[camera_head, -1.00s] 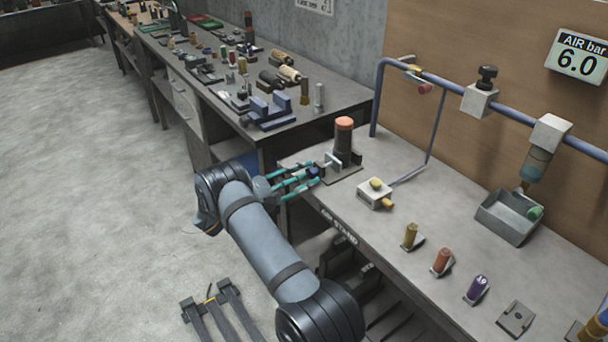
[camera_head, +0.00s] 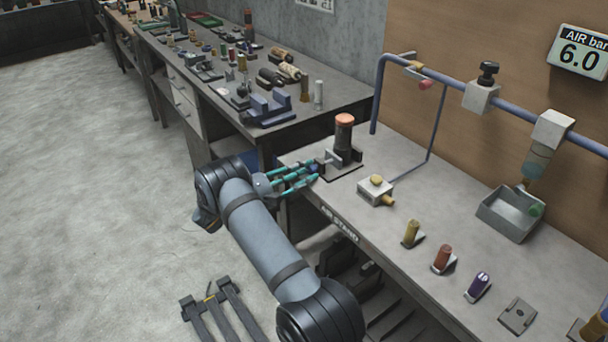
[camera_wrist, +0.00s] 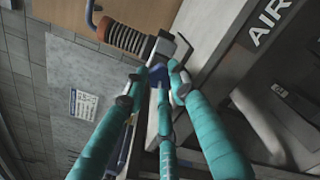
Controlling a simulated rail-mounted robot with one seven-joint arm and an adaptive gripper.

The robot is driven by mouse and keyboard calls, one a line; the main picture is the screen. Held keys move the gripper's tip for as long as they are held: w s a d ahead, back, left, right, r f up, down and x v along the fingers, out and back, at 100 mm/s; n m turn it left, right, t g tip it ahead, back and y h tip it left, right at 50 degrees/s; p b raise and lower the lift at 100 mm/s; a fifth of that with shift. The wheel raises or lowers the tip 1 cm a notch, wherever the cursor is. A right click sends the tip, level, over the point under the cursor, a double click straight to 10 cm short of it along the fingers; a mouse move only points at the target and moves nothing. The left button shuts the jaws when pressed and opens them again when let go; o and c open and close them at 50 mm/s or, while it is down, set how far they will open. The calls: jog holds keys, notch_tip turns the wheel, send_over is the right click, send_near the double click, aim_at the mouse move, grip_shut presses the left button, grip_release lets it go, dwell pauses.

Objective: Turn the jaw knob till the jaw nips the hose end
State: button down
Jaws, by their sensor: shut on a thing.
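The hose end (camera_head: 343,137) is a dark upright cylinder with an orange top, standing in a small clamp fixture (camera_head: 345,173) on the bench corner.
Several coloured plugs, including a red one (camera_head: 443,258), line the bench front. A grey bin (camera_head: 511,214) is farther right. A blue pipe (camera_head: 440,78) runs overhead. The bench edge is under my gripper.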

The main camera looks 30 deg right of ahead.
jog(key=m+b, duration=0.2)
jog(key=m, duration=0.1)
jog(key=shift+f, duration=0.2)
jog(key=shift+r+m, duration=0.2)
jog(key=shift+m, duration=0.6)
jog(key=c, duration=1.7)
grip_release()
jog(key=shift+a, duration=0.15)
jog(key=a, duration=0.4)
jog(key=s+a, duration=0.1)
jog(key=a, duration=0.2)
jog(key=s+a, duration=0.1)
jog(key=a, duration=0.3)
jog(key=shift+a, duration=0.35)
